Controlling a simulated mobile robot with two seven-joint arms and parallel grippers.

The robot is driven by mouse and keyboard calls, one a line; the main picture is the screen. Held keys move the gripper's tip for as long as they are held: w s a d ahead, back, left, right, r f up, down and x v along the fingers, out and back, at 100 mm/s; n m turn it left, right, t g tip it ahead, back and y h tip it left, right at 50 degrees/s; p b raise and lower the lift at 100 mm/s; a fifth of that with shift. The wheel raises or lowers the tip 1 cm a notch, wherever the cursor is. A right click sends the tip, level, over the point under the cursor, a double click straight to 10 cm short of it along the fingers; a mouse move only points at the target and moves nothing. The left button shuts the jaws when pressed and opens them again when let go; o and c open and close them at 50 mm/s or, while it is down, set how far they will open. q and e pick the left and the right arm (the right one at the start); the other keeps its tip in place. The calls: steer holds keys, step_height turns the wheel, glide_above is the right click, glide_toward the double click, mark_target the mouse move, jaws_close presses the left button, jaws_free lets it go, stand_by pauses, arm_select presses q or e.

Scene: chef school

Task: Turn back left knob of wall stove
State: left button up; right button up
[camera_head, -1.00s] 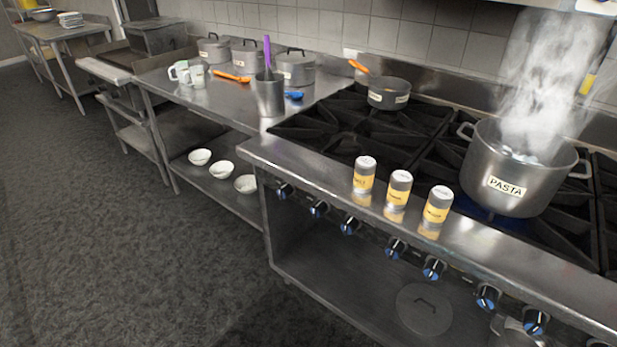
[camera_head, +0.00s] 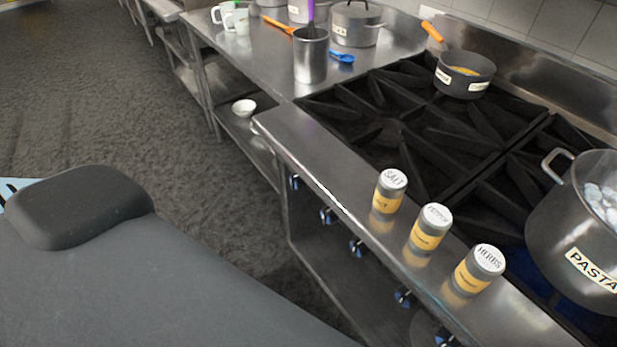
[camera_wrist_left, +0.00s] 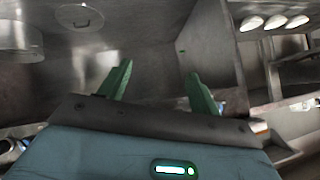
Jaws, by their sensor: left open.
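The wall stove (camera_head: 340,205) has a row of dark knobs with blue marks along its front. The leftmost knob (camera_head: 294,182) is at the far left end of the row. Other knobs (camera_head: 327,215) follow toward the lower right. My left gripper (camera_wrist_left: 160,86) shows in the left wrist view with two green fingers spread apart and nothing between them. Beyond them is the bare metal space under the stove. A small blue patch beside the right finger may be a knob, but I cannot tell. The head view shows neither gripper; part of my arm fills its lower left.
Salt (camera_head: 390,192), pepper (camera_head: 430,230) and herbs (camera_head: 478,270) shakers stand on the stove's front ledge. A pasta pot (camera_head: 560,235) and an orange-handled saucepan (camera_head: 464,75) sit on the burners. A steel counter (camera_head: 262,55) adjoins at left. Open floor (camera_head: 120,110) lies left.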

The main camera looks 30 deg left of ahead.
arm_select(q)
steer(key=w+a+f+m+t+b, duration=0.2)
steer(key=w+a+m+b, duration=0.2)
steer(key=w+a+m, duration=0.3)
steer(key=m+t+h+b, duration=0.5)
steer(key=m+b, duration=0.5)
steer(key=m, duration=2)
glide_toward(291, 184)
steer(key=x, duration=0.4)
steer(key=shift+w+g+h, duration=0.3)
steer(key=shift+h, duration=0.1)
steer(key=p+x, duration=0.1)
steer(key=x, duration=0.4)
steer(key=shift+w, duration=0.1)
steer(key=shift+p+x, duration=0.35)
steer(key=shift+x, duration=0.7)
arm_select(e)
steer(key=s+f+g, duration=0.1)
steer(key=s+f, duration=0.1)
steer(key=f, duration=0.4)
steer(key=s+f, duration=0.2)
steer(key=f, duration=0.5)
steer(key=shift+s+a+f+g, duration=0.2)
steer(key=shift+s+a+g, duration=0.05)
steer(key=shift+a+g, duration=0.15)
arm_select(q)
steer(key=shift+f, duration=0.1)
arm_select(e)
steer(key=shift+w, duration=0.1)
